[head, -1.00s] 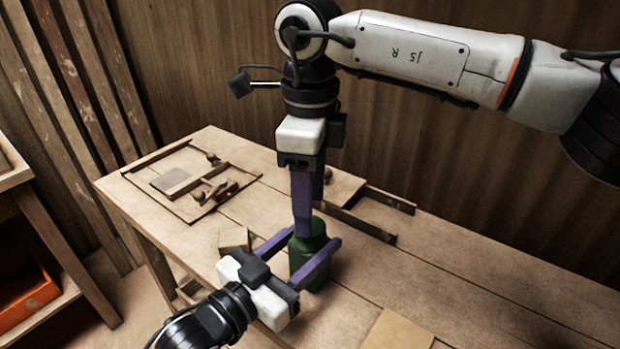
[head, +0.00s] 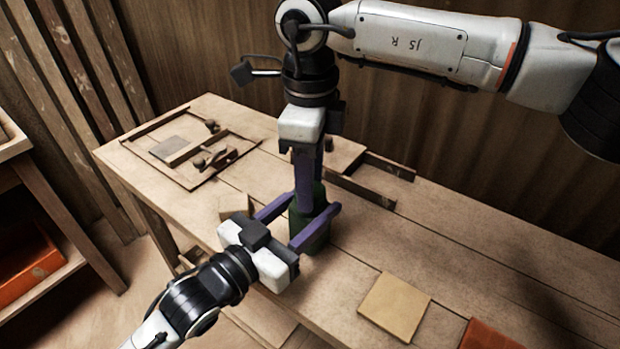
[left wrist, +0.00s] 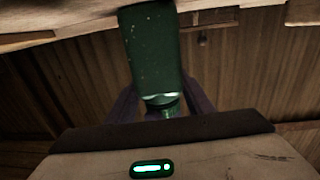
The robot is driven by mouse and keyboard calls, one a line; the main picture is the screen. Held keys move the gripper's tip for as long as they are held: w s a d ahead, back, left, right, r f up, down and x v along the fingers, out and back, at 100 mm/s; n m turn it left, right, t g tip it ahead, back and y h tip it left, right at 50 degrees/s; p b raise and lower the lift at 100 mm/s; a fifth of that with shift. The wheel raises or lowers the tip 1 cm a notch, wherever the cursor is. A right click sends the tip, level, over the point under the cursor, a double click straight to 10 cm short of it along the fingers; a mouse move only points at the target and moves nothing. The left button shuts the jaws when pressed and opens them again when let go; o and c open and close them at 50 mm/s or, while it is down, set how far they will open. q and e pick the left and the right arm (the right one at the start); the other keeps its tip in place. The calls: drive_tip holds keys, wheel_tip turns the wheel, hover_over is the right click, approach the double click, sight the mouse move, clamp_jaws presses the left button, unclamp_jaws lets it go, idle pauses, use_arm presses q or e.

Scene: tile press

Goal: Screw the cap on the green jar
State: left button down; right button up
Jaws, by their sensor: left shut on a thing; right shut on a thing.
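The green jar (head: 318,243) stands upright on the workbench. My left gripper (head: 314,203) reaches in from the lower left, shut on the jar, with one purple finger on each side. In the left wrist view the jar (left wrist: 153,50) hangs into the picture with its narrower mouth end towards the bottom. My right gripper (head: 309,197) points straight down over the jar's top, shut on the cap. The cap itself is hidden behind the fingers in the head view, so I cannot tell how it sits on the jar.
A small wooden block (head: 233,205) lies left of the jar. A tan square tile (head: 395,306) and a red-brown tile (head: 488,336) lie at the front right. A framed board with tools (head: 195,150) is at the back left. The bench's right side is clear.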

drive_tip(key=o, duration=1.2)
drive_tip(key=shift+o, duration=0.2)
drive_tip(key=shift+r, duration=0.1)
wheel_tip(320, 180, up, 12)
use_arm(q)
drive_tip(key=c, duration=0.8)
unclamp_jaws()
drive_tip(key=v, duration=1)
drive_tip(key=shift+s, duration=0.15)
